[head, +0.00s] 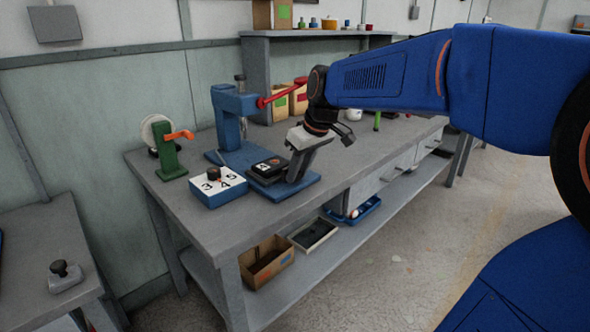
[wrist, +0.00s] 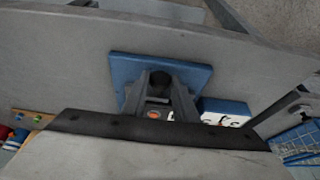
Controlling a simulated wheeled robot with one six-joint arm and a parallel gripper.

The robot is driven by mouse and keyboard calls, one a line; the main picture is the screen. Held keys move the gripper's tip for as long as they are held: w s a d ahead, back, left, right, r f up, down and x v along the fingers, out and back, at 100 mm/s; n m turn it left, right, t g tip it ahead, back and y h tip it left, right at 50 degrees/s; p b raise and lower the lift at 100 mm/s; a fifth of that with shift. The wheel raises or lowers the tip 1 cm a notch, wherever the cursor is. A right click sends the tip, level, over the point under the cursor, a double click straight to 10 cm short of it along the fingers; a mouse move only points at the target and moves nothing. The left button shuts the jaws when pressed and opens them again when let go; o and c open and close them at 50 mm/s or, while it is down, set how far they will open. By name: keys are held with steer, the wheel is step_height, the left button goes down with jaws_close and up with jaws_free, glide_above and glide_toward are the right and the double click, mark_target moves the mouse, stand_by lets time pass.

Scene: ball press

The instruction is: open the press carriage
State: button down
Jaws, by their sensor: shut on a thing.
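The blue press (head: 232,108) with its red lever (head: 282,92) stands on the bench. In front of it, the black press carriage (head: 268,167), with a white label marked 4, sits on a blue base plate (head: 301,187). My gripper (head: 292,178) reaches down to the front right of the carriage. In the wrist view, my gripper (wrist: 160,86) is shut on a dark round knob (wrist: 159,77) above the blue plate (wrist: 195,73). The fingers and palm hide most of the carriage there, so I cannot tell how far it is open.
A blue box (head: 218,188) with a white numbered top and a dial stands left of the carriage. A green stand (head: 168,150) with an orange handle is further left. A shelf (head: 315,33) stands behind. The bench front edge lies close by the plate.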

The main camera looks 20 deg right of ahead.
steer(key=shift+r, duration=0.1)
steer(key=c, duration=1.4)
jaws_free()
steer(key=shift+c, duration=0.2)
steer(key=v, duration=1.7)
steer(key=shift+r, duration=0.15)
steer(key=s+f+m+h, duration=0.1)
steer(key=s+f+m, duration=0.1)
steer(key=s+f, duration=0.8)
steer(key=s+a+f+m, duration=0.1)
steer(key=s+f+m, duration=0.1)
steer(key=s+f, duration=0.8)
step_height(320, 180, down, 6)
steer(key=shift+a+f+t+h, duration=0.2)
steer(key=shift+t+h, duration=0.1)
steer(key=shift+h, duration=0.1)
